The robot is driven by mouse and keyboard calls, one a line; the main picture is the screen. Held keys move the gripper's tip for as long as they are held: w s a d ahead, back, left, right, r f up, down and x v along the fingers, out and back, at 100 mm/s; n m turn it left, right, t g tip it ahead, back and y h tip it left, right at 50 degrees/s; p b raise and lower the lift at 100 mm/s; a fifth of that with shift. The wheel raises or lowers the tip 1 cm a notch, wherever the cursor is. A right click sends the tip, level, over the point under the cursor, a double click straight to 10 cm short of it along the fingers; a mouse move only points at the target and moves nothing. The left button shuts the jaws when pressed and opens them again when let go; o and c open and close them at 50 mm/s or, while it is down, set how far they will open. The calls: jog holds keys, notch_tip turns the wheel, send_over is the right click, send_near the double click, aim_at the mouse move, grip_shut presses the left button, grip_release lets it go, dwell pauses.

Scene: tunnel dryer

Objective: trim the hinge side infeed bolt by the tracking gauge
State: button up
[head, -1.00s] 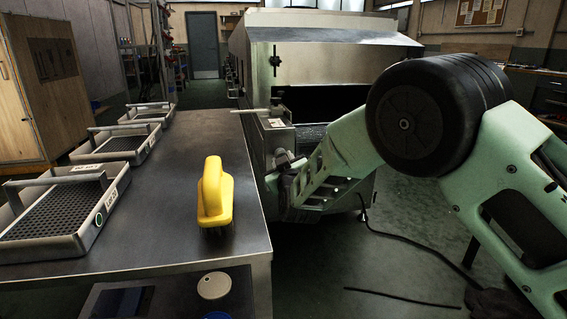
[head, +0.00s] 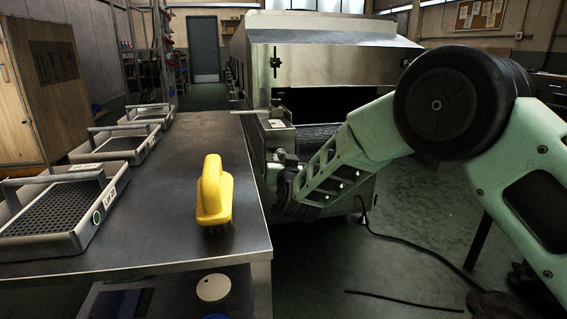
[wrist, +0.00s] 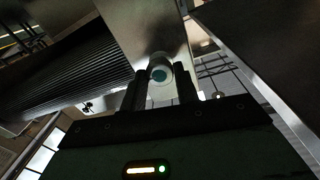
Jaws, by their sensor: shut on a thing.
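The infeed bolt shows in the wrist view as a pale round knob with a teal centre (wrist: 160,72), between my two dark fingers. My gripper (wrist: 160,88) is shut on this bolt head. In the head view my gripper (head: 284,184) is low at the near corner of the dryer's infeed, beside the bench edge, and the bolt is hidden there. A small metal block with a white label (head: 277,124) sits just above it on the infeed corner; I cannot tell whether it is the tracking gauge, and no reading is legible.
The steel dryer (head: 335,60) stands behind, its ribbed dark belt (wrist: 70,75) beside the bolt. The bench (head: 160,220) at left holds a yellow brush (head: 213,190) and several perforated trays (head: 107,146). A black cable (head: 400,240) lies on the floor at right.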

jog(key=shift+f, duration=0.2)
jog(key=o, duration=1)
jog(key=shift+r, duration=0.1)
jog(key=shift+c, duration=0.2)
jog(key=shift+s, duration=0.15)
jog(key=p+v, duration=0.3)
jog(key=v, duration=1.4)
jog(key=shift+s, duration=0.1)
